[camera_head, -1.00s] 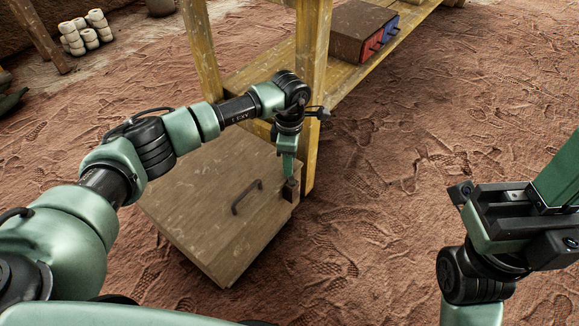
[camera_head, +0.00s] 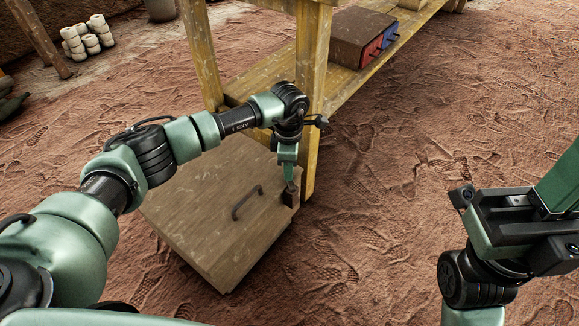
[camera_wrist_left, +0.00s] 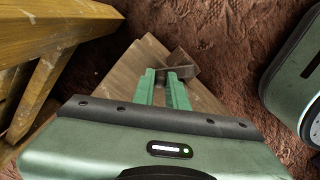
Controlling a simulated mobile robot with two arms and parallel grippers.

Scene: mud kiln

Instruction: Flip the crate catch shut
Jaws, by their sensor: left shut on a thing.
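The crate (camera_head: 205,215) is a low wooden box with a dark bar handle (camera_head: 247,202) on its top. Its catch (camera_head: 291,197) is a small dark piece at the right edge, by the shelf post. The catch also shows in the left wrist view (camera_wrist_left: 181,66), just beyond my fingertips. My left gripper (camera_head: 289,180) points down and is shut on the catch; its green fingers (camera_wrist_left: 165,78) partly hide it. Whether the catch is fully closed is hard to tell. My right gripper (camera_head: 512,215) is at the right, away from the crate, its fingertips not clear.
A yellow wooden shelf (camera_head: 345,85) stands just behind the crate, its front post (camera_head: 312,100) close to my left wrist. A brown box with red and blue parts (camera_head: 362,36) sits on the shelf. The dirt floor (camera_head: 390,170) to the right is clear.

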